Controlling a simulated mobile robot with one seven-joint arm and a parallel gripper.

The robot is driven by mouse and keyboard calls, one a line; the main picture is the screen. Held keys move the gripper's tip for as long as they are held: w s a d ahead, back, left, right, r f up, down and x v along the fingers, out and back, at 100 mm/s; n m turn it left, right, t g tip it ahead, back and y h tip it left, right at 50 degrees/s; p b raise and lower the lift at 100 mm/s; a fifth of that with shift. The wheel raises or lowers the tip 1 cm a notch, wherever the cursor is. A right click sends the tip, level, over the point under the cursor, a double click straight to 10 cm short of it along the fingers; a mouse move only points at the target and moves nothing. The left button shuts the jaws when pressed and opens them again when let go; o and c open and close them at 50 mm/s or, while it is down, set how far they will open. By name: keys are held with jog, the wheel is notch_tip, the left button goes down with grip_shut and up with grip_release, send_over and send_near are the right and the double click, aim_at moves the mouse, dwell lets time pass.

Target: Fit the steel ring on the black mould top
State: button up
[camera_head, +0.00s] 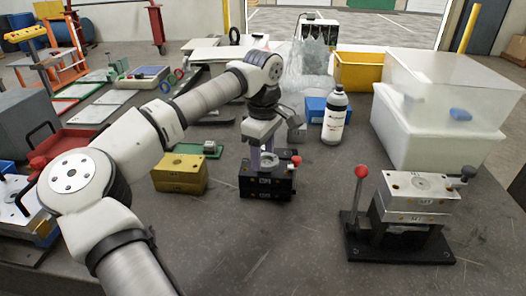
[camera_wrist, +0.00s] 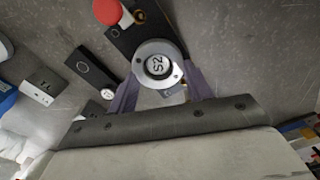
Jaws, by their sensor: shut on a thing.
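The black mould (camera_head: 268,183) stands on the table mid-picture, with a red-knobbed lever at its right side. My gripper (camera_head: 264,160) is directly above it, pointing down. In the wrist view, my gripper (camera_wrist: 160,93) has its two purple fingers shut on the steel ring (camera_wrist: 144,75). The ring shows a white centre marked S2 and small holes in its face. It lies over the black mould (camera_wrist: 125,42), whose red knob sits just beyond it. The ring looks at or just above the mould top; I cannot tell whether it touches or is seated.
A yellow mould block (camera_head: 180,174) stands close on the left. A steel mould (camera_head: 420,197) on a black plate with a red-knobbed lever stands at the right. A bottle (camera_head: 335,118), a blue box (camera_head: 315,108) and a clear-topped bin (camera_head: 440,140) are behind. The front table is clear.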

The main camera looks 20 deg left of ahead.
jog(key=shift+f, duration=0.4)
jog(key=o, duration=1.2)
